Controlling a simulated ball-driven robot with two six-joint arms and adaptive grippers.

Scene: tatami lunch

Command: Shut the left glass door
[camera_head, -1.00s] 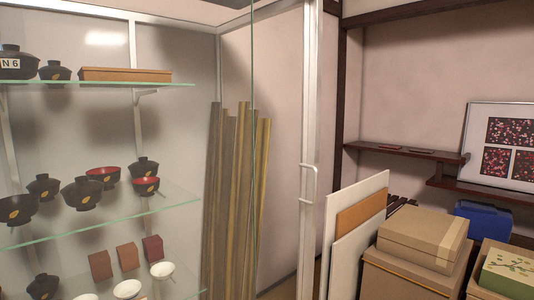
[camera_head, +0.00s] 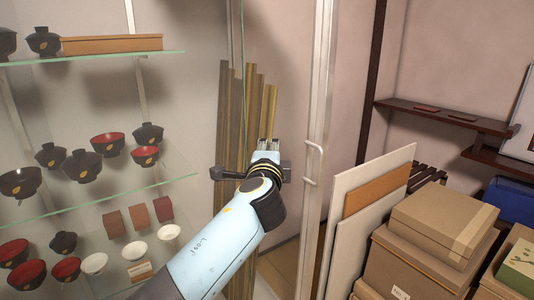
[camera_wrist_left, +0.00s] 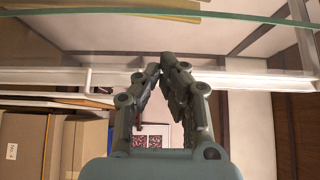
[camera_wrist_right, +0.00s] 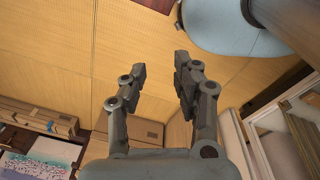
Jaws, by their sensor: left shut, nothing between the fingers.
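A glass door with a pale metal frame (camera_head: 324,90) stands upright at the middle right of the head view, with a D-shaped handle (camera_head: 314,163). I cannot tell how far open it is. In the left wrist view its frame (camera_wrist_left: 240,80) runs across behind the fingers, with the handle (camera_wrist_left: 90,83) at left. My left gripper (camera_head: 268,146) is shut and empty, left of the handle and apart from it in the picture; its fingertips (camera_wrist_left: 166,60) meet in the wrist view. My right gripper (camera_wrist_right: 160,70) is open and empty over the tatami floor, outside the head view.
Glass shelves (camera_head: 100,205) with lacquer bowls (camera_head: 82,166) and small boxes fill the left. Tall wooden poles (camera_head: 232,110) stand behind my left gripper. Panels (camera_head: 345,240) and cardboard boxes (camera_head: 440,220) stand right of the door. Tatami (camera_wrist_right: 150,40) lies below my right gripper.

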